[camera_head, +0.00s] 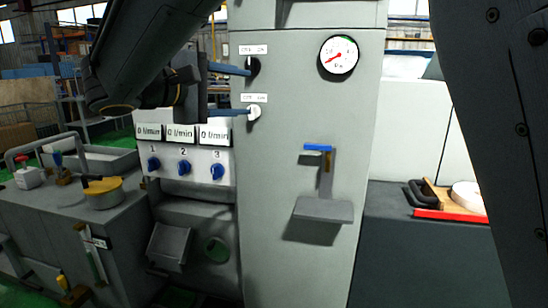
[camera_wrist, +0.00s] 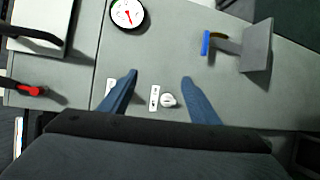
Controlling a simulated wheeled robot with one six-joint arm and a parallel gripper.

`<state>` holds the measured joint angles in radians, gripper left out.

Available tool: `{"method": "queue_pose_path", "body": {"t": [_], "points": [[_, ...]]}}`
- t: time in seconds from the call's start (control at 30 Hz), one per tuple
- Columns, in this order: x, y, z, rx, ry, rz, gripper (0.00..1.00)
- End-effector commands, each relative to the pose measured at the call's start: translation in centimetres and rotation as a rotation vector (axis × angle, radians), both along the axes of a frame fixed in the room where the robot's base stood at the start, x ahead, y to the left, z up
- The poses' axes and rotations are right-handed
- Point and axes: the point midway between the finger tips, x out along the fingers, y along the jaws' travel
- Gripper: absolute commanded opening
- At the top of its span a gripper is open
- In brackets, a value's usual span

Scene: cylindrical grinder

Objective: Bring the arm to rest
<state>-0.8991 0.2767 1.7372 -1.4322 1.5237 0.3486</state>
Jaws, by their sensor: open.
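My gripper (camera_head: 249,91) is open, its two blue fingers pointing at the grey machine panel (camera_head: 290,160). In the wrist view my gripper (camera_wrist: 160,77) has a white round knob (camera_wrist: 168,99) and its label showing between the fingers, with nothing held. In the head view the white knob (camera_head: 255,113) is by the tip of the lower finger, and a black switch (camera_head: 253,66) is by the upper one. I cannot tell whether the fingers touch the panel. My dark arm reaches in from the top left.
A pressure gauge (camera_head: 339,55) and a small shelf (camera_head: 323,209) with a blue-handled valve (camera_head: 318,149) are on the panel. Three blue knobs (camera_head: 184,167) sit at left. A grey cabinet (camera_head: 70,225) stands far left; a red tray (camera_head: 455,214) lies at right.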

Motion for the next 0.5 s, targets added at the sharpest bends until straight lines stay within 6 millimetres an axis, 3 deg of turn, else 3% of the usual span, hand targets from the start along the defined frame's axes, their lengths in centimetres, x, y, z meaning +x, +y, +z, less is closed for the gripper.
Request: {"method": "queue_pose_path", "body": {"t": [0.27, 0.37, 0.5], "points": [[0.2, -6.9, -7.0, 0.076, 0.211, -0.083, 0.56], [-0.7, -10.8, -11.1, 0.143, 0.325, -0.137, 0.56], [-3.7, -16.9, -18.0, 0.297, 0.505, -0.24, 0.56]]}}
